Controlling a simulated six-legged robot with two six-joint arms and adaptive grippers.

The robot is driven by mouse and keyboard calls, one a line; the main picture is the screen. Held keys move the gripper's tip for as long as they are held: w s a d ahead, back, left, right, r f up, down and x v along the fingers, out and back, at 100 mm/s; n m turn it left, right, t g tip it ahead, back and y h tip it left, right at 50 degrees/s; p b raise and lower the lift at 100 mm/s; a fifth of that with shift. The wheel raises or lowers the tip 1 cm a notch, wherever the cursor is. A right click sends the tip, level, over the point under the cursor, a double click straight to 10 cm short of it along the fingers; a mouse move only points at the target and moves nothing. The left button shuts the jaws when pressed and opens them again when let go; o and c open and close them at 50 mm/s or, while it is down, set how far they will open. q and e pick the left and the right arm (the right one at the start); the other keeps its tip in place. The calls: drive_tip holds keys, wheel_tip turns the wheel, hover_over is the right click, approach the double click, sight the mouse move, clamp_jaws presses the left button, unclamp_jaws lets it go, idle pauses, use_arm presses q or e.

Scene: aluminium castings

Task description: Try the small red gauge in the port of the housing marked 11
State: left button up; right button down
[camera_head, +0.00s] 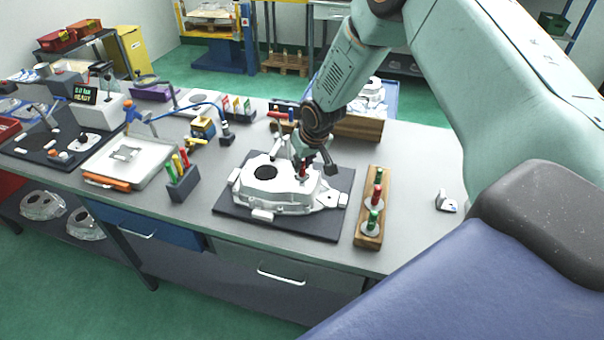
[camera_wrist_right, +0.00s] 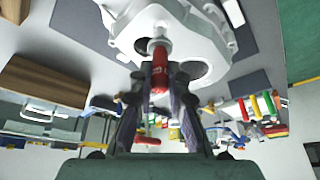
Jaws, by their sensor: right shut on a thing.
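The white aluminium housing (camera_head: 287,197) lies on a dark mat (camera_head: 232,222) on the bench. No number is legible on it. My right gripper (camera_head: 303,163) is over the back right part of the housing, shut on the small red gauge (camera_head: 302,172). In the right wrist view, the gripper (camera_wrist_right: 160,88) has a finger on each side of the red gauge (camera_wrist_right: 160,68). The gauge's metal end meets or overlaps the port area of the housing (camera_wrist_right: 198,35); I cannot tell whether it is inside. My left gripper is not in view.
A wooden rack (camera_head: 367,238) with green and red gauges stands right of the mat. A grey holder (camera_head: 183,186) with coloured handles and a white tray (camera_head: 147,150) stand to the left. A small metal part (camera_head: 446,203) lies on otherwise bare bench at right.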

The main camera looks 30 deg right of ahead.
drive_tip(key=shift+r+p, duration=0.65)
drive_tip(key=shift+r, duration=1.35)
drive_tip(key=shift+f, duration=0.15)
drive_tip(key=shift+f+b, duration=1.25)
drive_tip(key=shift+f, duration=0.65)
drive_tip(key=shift+r, duration=0.15)
drive_tip(key=shift+p, duration=0.7)
drive_tip(key=shift+f+b, duration=0.65)
drive_tip(key=shift+f, duration=0.15)
idle(0.5)
drive_tip(key=shift+s+f, duration=0.1)
idle(0.9)
